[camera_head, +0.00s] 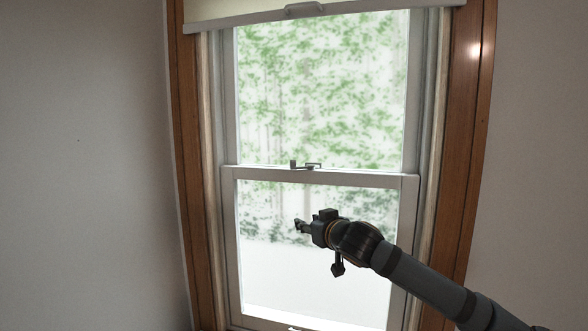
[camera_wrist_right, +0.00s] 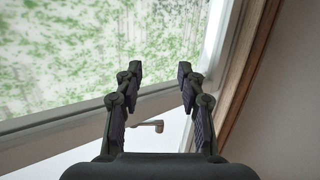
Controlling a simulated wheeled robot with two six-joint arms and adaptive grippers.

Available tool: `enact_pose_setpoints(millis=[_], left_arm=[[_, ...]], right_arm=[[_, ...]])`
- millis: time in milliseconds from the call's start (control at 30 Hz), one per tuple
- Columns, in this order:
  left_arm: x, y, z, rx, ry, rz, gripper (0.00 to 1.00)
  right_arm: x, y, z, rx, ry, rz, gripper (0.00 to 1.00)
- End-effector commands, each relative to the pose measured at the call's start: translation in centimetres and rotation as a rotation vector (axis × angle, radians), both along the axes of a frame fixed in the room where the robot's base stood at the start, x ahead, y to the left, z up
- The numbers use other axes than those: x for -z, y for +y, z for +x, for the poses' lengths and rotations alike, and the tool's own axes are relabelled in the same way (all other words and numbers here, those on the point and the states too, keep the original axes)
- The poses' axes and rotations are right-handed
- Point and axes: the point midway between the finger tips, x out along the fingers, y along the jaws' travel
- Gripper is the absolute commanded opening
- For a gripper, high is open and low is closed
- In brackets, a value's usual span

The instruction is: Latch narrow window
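The narrow window (camera_head: 320,178) has an upper and a lower sash that meet at a white rail. A small metal latch (camera_head: 305,165) sits on top of this rail, near its middle. Its exact lever position is too small to tell. A small lever-like part (camera_wrist_right: 148,126), which looks like the latch, shows beyond my right gripper in the right wrist view. My right gripper (camera_head: 298,226) is in front of the lower pane, below the latch and apart from it in the picture. Its fingers (camera_wrist_right: 159,72) are spread with nothing between the tips. My left gripper is not in view.
A rolled-down blind edge with a handle (camera_head: 303,10) hangs at the window's top. Brown wooden trim (camera_head: 467,130) frames both sides, with plain walls (camera_head: 80,150) beyond. The space in front of the panes is free apart from my right arm.

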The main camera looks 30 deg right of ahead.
Motion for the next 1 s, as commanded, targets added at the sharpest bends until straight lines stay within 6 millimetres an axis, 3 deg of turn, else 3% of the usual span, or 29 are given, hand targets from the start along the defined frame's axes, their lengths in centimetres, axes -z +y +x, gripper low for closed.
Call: enact_pose_setpoints(millis=[33, 100, 200, 300, 567, 1000], left_arm=[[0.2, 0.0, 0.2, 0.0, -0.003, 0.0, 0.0], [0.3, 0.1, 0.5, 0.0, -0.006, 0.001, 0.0], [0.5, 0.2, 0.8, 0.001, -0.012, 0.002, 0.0], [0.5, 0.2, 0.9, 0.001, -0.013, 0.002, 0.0], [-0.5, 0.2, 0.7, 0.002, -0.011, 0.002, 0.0], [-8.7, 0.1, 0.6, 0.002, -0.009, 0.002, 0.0]], right_arm=[[-3.3, -0.2, -0.5, -0.008, -0.049, -0.009, 0.39], [-7.2, -0.1, -1.4, -0.025, -0.107, -0.002, 0.39], [-11.6, 0.2, -2.7, -0.043, -0.169, 0.012, 0.39], [-13.9, 0.4, -3.5, -0.054, -0.202, 0.023, 0.39], [-14.8, 0.5, -3.4, -0.059, -0.208, 0.03, 0.39], [-15.3, -0.2, 1.0, -0.059, -0.21, 0.039, 0.39]])
